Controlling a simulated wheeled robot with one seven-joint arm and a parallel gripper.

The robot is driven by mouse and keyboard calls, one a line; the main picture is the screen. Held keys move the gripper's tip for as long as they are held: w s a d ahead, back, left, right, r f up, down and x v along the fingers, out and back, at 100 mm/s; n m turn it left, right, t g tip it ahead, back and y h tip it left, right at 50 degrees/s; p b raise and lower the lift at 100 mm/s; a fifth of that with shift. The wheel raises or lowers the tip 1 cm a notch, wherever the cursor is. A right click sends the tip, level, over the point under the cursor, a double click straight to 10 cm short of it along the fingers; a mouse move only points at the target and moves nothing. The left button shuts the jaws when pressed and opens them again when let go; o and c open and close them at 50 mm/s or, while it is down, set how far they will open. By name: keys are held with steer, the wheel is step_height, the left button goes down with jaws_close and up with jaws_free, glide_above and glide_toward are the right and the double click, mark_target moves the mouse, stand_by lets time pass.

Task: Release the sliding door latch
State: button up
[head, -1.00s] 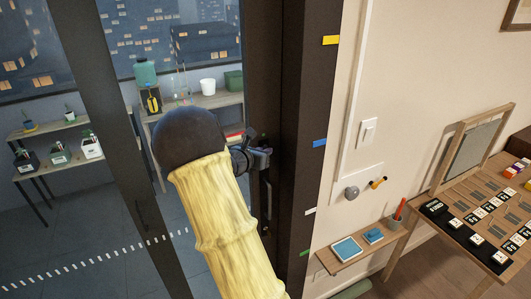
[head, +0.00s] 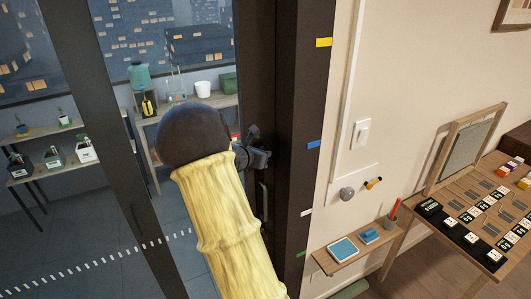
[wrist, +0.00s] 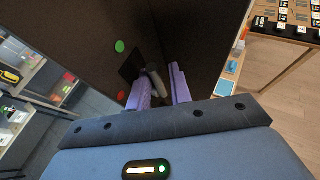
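The latch is a light grey lever (wrist: 156,82) on a dark plate (wrist: 129,66) on the dark door frame. A green dot (wrist: 119,46) sits above the plate and a red dot (wrist: 121,97) below it. My gripper (wrist: 163,86) has two purple fingers, which stand apart with the lever between them in the wrist view. Whether either finger touches it is unclear. In the head view my gripper (head: 257,153) is at the door edge, partly behind my yellow-sleeved arm, and the latch is hidden there. A vertical door handle (head: 263,201) shows just below.
The dark frame post (head: 297,130) rises right beside my gripper. A small wall shelf (head: 350,259) and a table with cards (head: 465,205) stand to the right. Shelves with pots (head: 190,97) show behind the glass.

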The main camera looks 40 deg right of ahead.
steer(key=shift+a, duration=0.1)
steer(key=b+v, duration=0.3)
steer(key=v, duration=1.4)
steer(key=shift+s+r, duration=0.15)
steer(key=s+a+f+m+g+y, duration=0.1)
steer(key=s+a+f+m+y, duration=0.5)
steer(key=a+f+m, duration=0.2)
steer(key=s+a+f+m+y, duration=0.6)
steer(key=a+f+m, duration=0.3)
steer(key=a+m, duration=0.3)
steer(key=shift+s+a+f+m+g+b, duration=0.3)
steer(key=shift+s+a+m+g+b, duration=0.1)
steer(key=shift+s+m, duration=0.55)
steer(key=shift+w+d, duration=0.1)
steer(key=shift+d, duration=0.1)
